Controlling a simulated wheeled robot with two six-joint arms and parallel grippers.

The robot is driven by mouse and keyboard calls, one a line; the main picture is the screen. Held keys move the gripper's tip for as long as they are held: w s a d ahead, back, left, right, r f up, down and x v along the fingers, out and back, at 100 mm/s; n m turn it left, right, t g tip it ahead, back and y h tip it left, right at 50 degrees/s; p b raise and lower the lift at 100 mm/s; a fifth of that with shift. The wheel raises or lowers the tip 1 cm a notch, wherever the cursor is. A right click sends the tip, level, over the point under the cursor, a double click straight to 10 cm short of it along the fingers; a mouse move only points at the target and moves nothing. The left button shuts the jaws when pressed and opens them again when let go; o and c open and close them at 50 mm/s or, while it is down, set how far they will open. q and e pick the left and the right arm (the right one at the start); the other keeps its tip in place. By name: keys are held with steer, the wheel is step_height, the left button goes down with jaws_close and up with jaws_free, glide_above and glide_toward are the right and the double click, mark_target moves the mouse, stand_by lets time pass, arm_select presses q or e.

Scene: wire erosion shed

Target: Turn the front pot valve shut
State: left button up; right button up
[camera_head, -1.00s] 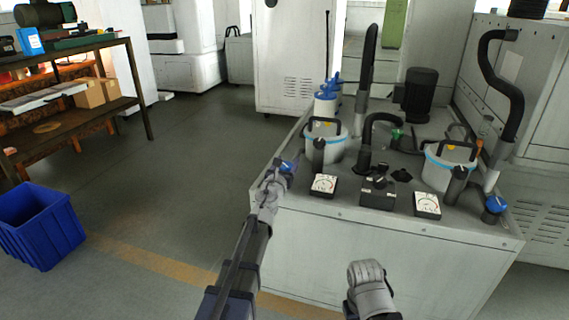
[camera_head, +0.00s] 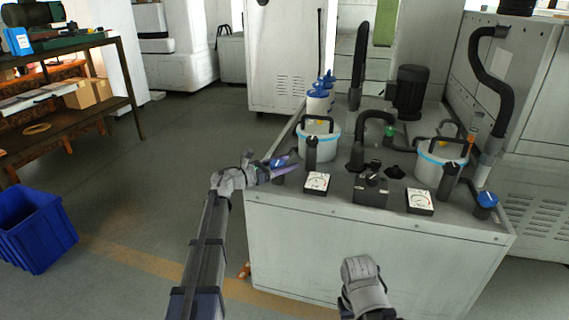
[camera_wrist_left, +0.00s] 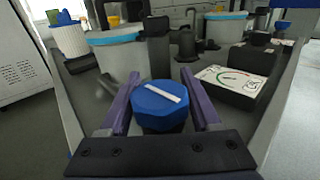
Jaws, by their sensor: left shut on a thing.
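A blue valve knob with a white bar on top (camera_wrist_left: 160,104) stands at the front left corner of the grey machine top, and it also shows in the head view (camera_head: 277,163). My left gripper (camera_wrist_left: 159,90) has its two purple fingers on either side of the knob and is shut on it. The white bar slants slightly, its right end lower. In the head view the left gripper (camera_head: 284,164) comes at the knob from the left. A second blue knob (camera_head: 487,200) is at the right front corner. My right arm's end (camera_head: 365,285) is low at front; its fingers are not visible.
Two white pots with blue bands, left (camera_head: 319,140) and right (camera_head: 440,165), stand on the machine. Dial gauges (camera_head: 317,182) (camera_head: 420,201) and a black switch box (camera_head: 371,190) line the front edge. A blue crate (camera_head: 35,230) is on the floor at left.

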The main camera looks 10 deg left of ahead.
arm_select(q)
steer(key=shift+m+g+h, duration=0.4)
steer(key=shift+g, duration=0.1)
steer(key=o, duration=1.4)
steer(key=shift+d, duration=0.1)
steer(key=shift+c, duration=0.2)
steer(key=shift+s, duration=0.1)
steer(key=v, duration=0.7)
steer(key=shift+s+a, duration=0.2)
steer(key=shift+a, duration=0.1)
